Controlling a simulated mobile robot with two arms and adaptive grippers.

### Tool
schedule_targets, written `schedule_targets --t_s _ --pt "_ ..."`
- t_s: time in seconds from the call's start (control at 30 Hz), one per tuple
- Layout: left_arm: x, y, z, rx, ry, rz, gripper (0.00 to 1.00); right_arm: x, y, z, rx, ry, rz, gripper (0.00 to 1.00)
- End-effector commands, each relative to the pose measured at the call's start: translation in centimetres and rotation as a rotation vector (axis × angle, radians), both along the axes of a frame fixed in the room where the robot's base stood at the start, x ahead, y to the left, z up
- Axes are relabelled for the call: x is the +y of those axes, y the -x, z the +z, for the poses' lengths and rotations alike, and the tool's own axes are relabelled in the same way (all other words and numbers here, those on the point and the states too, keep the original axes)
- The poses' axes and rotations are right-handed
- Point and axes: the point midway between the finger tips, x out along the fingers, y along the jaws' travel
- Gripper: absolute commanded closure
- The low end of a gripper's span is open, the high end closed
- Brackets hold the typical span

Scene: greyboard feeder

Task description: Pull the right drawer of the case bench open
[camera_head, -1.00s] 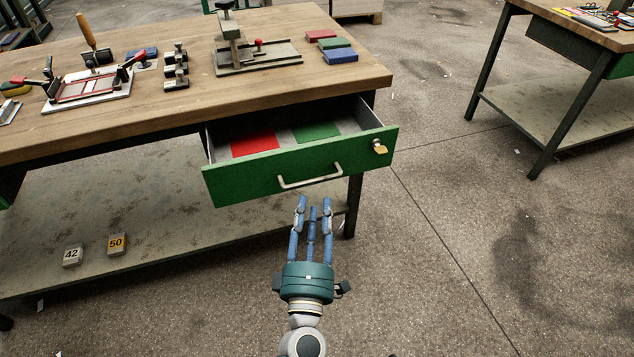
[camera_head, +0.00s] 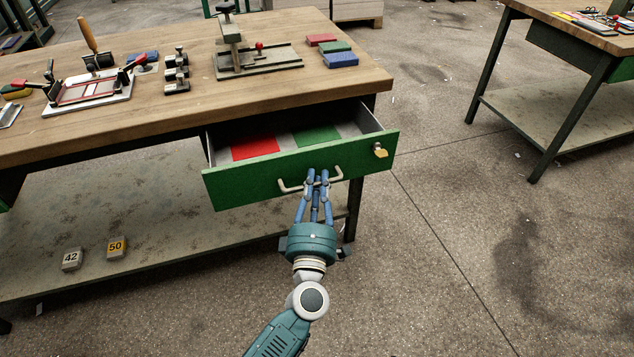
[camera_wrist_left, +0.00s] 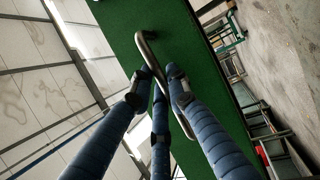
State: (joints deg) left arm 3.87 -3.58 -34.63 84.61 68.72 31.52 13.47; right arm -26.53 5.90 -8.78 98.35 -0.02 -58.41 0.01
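The right drawer (camera_head: 245,182) of the case bench (camera_head: 335,88) is green and stands partly open, with a red and a green patch showing inside. Its metal bar handle (camera_head: 289,188) is on the front; the handle also shows in the left wrist view (camera_wrist_left: 149,50). My left gripper (camera_head: 317,177) is at the middle of the handle, its blue fingers drawn together around the bar. In the left wrist view its fingertips (camera_wrist_left: 158,88) lie on both sides of the bar. My right gripper is not in view.
A yellow padlock (camera_head: 380,152) hangs at the drawer's right end. Fixtures and coloured blocks (camera_head: 340,60) lie on the bench top. Number blocks (camera_head: 116,246) sit on the lower shelf (camera_head: 180,225). A second bench (camera_head: 560,110) stands at right. The floor (camera_head: 440,270) in front is clear.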

Motion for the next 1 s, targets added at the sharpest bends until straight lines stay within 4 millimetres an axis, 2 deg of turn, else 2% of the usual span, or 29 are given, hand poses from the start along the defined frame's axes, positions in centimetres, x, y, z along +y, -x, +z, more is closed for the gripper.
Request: schedule_targets --t_s 0.3,0.47,0.57,0.8,1.0 --pt "0.0 0.2 -0.1 0.002 -0.001 0.001 1.0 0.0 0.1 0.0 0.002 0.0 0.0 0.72" --pt "-0.4 1.3 -0.1 0.005 0.001 0.0 1.0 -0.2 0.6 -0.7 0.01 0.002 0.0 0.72" --pt "-0.9 2.8 -0.1 0.006 0.001 0.0 1.0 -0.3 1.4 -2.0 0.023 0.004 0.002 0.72" --pt "-2.5 7.9 -0.2 0.008 0.0 0.0 1.0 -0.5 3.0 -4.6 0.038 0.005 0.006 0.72" --pt "-3.8 12.1 -0.2 0.007 0.0 0.0 1.0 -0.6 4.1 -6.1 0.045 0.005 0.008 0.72"
